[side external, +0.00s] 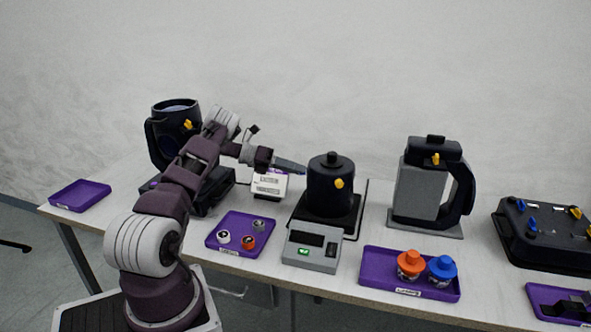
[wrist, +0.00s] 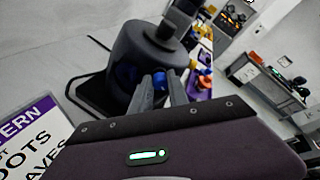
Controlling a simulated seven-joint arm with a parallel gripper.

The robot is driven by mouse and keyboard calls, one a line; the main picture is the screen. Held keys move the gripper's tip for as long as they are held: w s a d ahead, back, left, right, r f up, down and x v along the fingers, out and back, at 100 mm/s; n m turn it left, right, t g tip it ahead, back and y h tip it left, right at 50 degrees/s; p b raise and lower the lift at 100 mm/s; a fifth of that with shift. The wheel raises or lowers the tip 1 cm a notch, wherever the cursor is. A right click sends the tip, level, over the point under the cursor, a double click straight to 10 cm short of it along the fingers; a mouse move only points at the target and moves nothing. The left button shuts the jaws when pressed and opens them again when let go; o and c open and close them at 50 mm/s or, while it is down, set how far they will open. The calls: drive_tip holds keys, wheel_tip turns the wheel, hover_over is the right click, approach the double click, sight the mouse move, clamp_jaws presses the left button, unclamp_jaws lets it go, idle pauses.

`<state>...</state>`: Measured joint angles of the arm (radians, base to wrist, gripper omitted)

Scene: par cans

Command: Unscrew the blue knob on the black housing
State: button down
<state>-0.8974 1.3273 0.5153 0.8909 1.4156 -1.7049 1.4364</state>
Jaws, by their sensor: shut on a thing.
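The black housing (side external: 330,190) is a round can with a top knob and a yellow knob on its front, standing on a dark base in the middle of the table. It also fills the upper middle of the wrist view (wrist: 140,50). My gripper (side external: 302,172) reaches its left side, jaws level. In the wrist view my gripper (wrist: 160,78) is shut on the blue knob (wrist: 159,80), which shows between the fingertips against the housing's side. The knob is mostly hidden by the fingers, and its thread is not visible.
A grey box with a display (side external: 312,248) stands in front of the housing. Purple trays (side external: 380,284) hold small parts. A grey-and-black jug (side external: 425,190) is to the right, and a black case (side external: 540,250) at far right. A white sign (wrist: 30,145) stands close beside my gripper.

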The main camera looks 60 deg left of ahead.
drive_tip(key=n+t+h, duration=0.1)
drive_tip(key=n+t, duration=0.1)
drive_tip(key=n, duration=0.5)
drive_tip(key=f+n+t+h, duration=0.1)
drive_tip(key=n+t, duration=0.1)
drive_tip(key=n, duration=0.5)
drive_tip(key=n+t+h, duration=0.1)
drive_tip(key=n+t, duration=0.1)
drive_tip(key=n, duration=0.5)
drive_tip(key=shift+d+f, duration=0.1)
drive_tip(key=shift+f, duration=0.25)
drive_tip(key=shift+n+t, duration=0.3)
drive_tip(key=c, duration=1.3)
unclamp_jaws()
drive_tip(key=shift+o, duration=0.2)
wheel_tip(320, 180, up, 10)
